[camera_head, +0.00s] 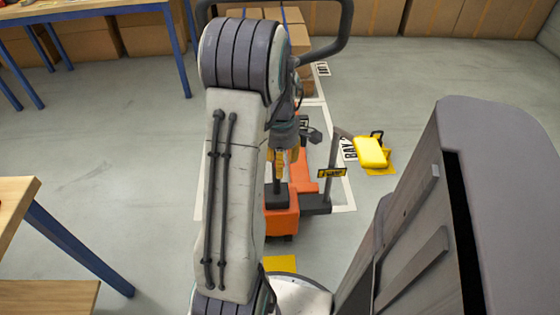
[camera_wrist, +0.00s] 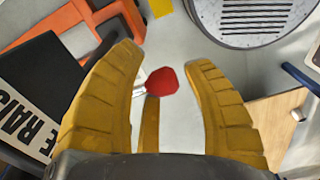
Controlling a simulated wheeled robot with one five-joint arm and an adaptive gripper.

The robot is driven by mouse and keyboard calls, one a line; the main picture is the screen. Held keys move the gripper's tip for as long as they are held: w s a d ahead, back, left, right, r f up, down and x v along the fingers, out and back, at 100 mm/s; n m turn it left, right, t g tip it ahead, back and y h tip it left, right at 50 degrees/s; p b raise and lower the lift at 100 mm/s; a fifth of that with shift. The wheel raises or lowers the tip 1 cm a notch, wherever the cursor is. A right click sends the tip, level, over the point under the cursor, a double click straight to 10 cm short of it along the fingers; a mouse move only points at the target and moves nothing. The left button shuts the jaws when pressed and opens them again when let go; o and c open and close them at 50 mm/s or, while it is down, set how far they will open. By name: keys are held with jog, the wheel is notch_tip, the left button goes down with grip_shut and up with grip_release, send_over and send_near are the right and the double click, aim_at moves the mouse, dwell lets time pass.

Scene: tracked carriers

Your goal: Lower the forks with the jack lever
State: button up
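The orange pallet jack (camera_head: 282,217) stands on the floor beyond my arm, partly hidden by it. In the wrist view a red knob (camera_wrist: 162,81) on a short pale lever (camera_wrist: 141,91) sits between my yellow fingers, with gaps on both sides. A black panel with a white label reading "RAIS" (camera_wrist: 25,118) is left of it. My gripper (camera_wrist: 165,62) is open and empty around the knob; in the head view my gripper (camera_head: 282,160) is above the jack and the knob is hidden.
A dark loop handle (camera_head: 345,28) shows behind my arm. Wooden tables (camera_head: 45,297) stand at left. Cardboard boxes (camera_head: 455,17) line the back. Open grey floor lies at the right back.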

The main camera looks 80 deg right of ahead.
jog(key=shift+o, duration=0.8)
notch_tip(320, 180, up, 12)
dwell(0.8)
